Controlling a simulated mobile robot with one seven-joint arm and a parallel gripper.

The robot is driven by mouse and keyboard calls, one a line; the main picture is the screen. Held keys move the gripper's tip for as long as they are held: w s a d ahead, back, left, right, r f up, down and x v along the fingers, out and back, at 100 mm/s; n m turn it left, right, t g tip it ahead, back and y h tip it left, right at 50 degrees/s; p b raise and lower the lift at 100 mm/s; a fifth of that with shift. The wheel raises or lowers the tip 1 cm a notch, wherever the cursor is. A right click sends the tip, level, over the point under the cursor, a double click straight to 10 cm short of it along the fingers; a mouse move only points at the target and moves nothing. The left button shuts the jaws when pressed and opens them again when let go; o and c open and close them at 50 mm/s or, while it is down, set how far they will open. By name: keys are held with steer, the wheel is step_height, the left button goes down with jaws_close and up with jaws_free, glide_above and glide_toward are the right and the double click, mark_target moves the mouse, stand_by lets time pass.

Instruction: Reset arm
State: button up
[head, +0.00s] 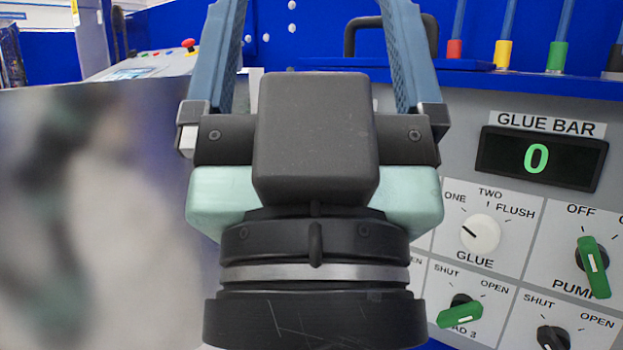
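My gripper (314,40) fills the middle of the head view, seen from behind and pointing up and away. Its two blue-grey fingers stand wide apart, with the background showing between them. The tips run out of the top of the picture. I see nothing held between the visible parts of the fingers. The black wrist and the pale green body of the gripper hide part of the machine behind.
A control panel (510,225) with knobs and a "GLUE BAR" display (541,158) reading 0 stands at the right. A black handle (390,22) and colored fittings (503,55) are behind. A reflective grey surface (90,220) fills the left. A red button (189,45) shows beyond.

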step_height(320, 180, up, 36)
steer(key=p, duration=3.3)
steer(key=shift+a+p, duration=0.15)
steer(key=shift+p, duration=0.2)
steer(key=shift+f, duration=0.25)
